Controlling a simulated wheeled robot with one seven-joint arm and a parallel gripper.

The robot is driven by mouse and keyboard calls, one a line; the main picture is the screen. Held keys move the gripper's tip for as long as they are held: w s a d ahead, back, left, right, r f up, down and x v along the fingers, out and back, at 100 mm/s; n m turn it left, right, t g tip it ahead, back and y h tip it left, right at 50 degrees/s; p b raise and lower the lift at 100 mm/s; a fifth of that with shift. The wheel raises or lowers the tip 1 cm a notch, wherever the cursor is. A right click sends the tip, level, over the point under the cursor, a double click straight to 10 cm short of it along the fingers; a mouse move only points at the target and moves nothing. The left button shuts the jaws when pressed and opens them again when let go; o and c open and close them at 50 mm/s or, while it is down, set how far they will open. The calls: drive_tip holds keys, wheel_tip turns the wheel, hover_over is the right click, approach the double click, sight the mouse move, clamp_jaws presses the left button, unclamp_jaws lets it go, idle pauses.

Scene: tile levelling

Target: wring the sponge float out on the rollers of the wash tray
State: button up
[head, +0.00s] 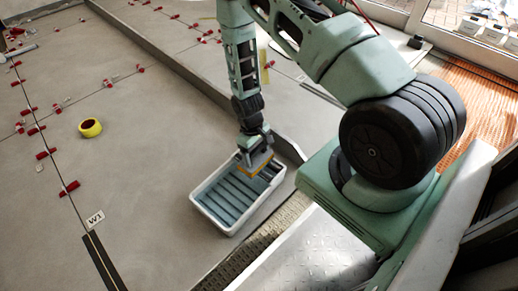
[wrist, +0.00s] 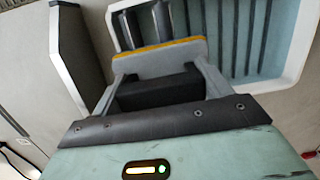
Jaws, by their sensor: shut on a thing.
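The wash tray (head: 205,206) is a white-rimmed box on the floor with dark blue-grey rollers (head: 232,193) across it. The sponge float (head: 262,163) shows an orange edge and sits over the tray's far right end. In the wrist view the float (wrist: 160,59) is a grey slab with an orange rim between my fingers. My gripper (head: 254,148) points down and is shut on the float; its two grey fingers also show in the wrist view (wrist: 160,85). The tray's wall (wrist: 297,60) and rollers lie beyond the float. I cannot tell whether the sponge touches the rollers.
A yellow tape roll (head: 90,127) lies on the large tiles to the left. Red levelling wedges (head: 69,188) line the joints. A raised ledge runs behind the tray. The tiles left of the tray are mostly clear.

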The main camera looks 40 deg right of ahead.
drive_tip(key=shift+s+a+p, duration=0.15)
drive_tip(key=shift+a+p, duration=0.2)
drive_tip(key=shift+a, duration=0.7)
wheel_tip(320, 180, up, 7)
drive_tip(key=p, duration=0.6)
drive_tip(key=shift+p, duration=0.35)
